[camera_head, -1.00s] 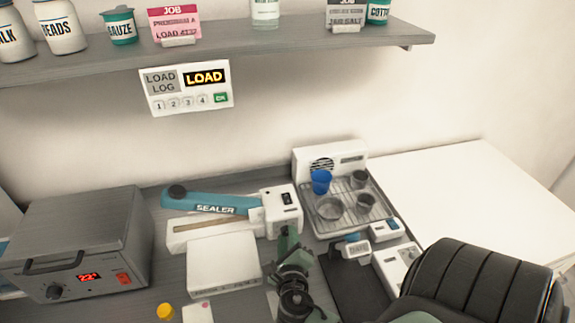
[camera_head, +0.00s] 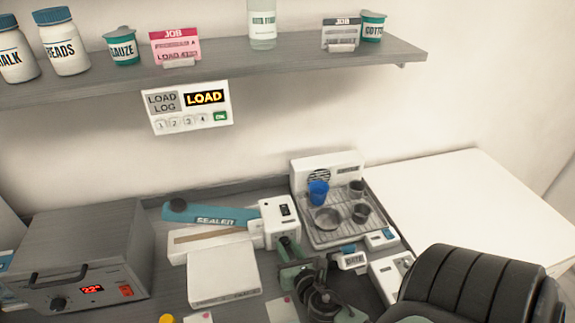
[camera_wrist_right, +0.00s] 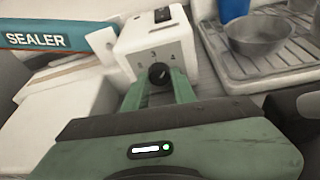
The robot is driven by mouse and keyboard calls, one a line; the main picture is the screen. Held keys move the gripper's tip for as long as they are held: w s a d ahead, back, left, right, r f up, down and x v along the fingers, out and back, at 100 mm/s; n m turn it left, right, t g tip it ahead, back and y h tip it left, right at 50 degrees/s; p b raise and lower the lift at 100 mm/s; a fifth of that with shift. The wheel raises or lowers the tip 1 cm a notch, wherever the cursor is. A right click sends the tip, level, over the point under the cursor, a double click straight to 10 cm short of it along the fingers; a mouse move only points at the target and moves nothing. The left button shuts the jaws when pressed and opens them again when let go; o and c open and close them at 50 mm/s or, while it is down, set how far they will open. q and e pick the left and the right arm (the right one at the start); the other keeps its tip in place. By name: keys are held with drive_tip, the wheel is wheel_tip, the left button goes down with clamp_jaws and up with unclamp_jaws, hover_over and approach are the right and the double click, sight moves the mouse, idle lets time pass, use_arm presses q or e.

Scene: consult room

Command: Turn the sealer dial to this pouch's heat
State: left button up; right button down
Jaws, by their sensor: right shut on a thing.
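The sealer (camera_head: 222,216), with its blue lever lettered SEALER, stands on the counter and also shows in the right wrist view (camera_wrist_right: 50,38). Its white control box (camera_head: 278,212) has a black switch on top and a black round dial (camera_wrist_right: 159,74) on the front. Numbers stand around the dial, 3 and 4 being readable; its pointer is too small to read. My right gripper (camera_head: 287,243) is shut on the dial, its green fingers on either side of it in the right wrist view (camera_wrist_right: 160,86). My left gripper is not in view. I cannot make out the pouch for certain.
A grey oven (camera_head: 85,250) with a red display stands at left. A white box (camera_head: 222,272) lies before the sealer. A rack tray (camera_head: 325,240) with cups and a bowl stands at right. A shelf (camera_head: 230,62) runs above.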

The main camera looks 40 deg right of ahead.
drive_tip(key=shift+f+m+t+y+b, duration=0.1)
drive_tip(key=shift+m+t+y+b, duration=0.4)
drive_tip(key=shift+m, duration=0.3)
drive_tip(key=c, duration=1.1)
unclamp_jaws()
drive_tip(key=shift+c, duration=0.2)
drive_tip(key=b+v, duration=0.2)
drive_tip(key=v, duration=0.5)
drive_tip(key=shift+s+a+r, duration=0.1)
drive_tip(key=shift+s+r, duration=0.15)
drive_tip(key=shift+s, duration=0.1)
